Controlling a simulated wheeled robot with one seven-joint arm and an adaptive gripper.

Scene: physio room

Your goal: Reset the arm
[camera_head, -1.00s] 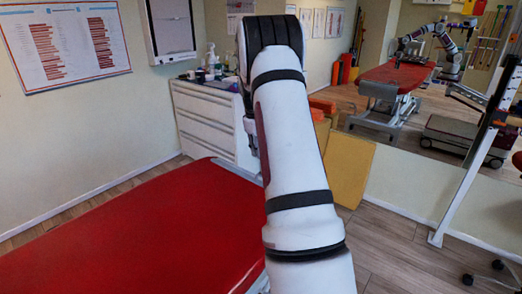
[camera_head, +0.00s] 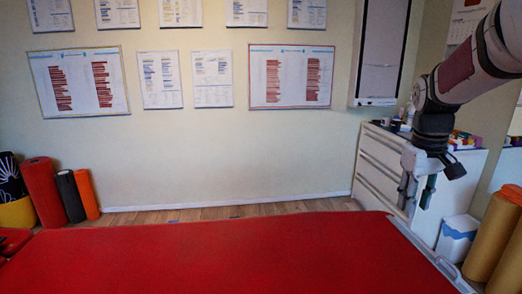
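My arm reaches in from the upper right of the head view. My gripper (camera_head: 416,190) hangs from its end, pointing down, in front of the white drawer cabinet (camera_head: 378,172). Its two fingers stand apart with a gap between them, and I see nothing held there. The gripper is above and beyond the right end of the red treatment table (camera_head: 220,255).
Rolled mats in red (camera_head: 44,190), black (camera_head: 70,195) and orange (camera_head: 87,193) stand at the left wall. A white bin (camera_head: 456,240) and tan rolls (camera_head: 492,240) stand at the right. The red table top is bare in the middle.

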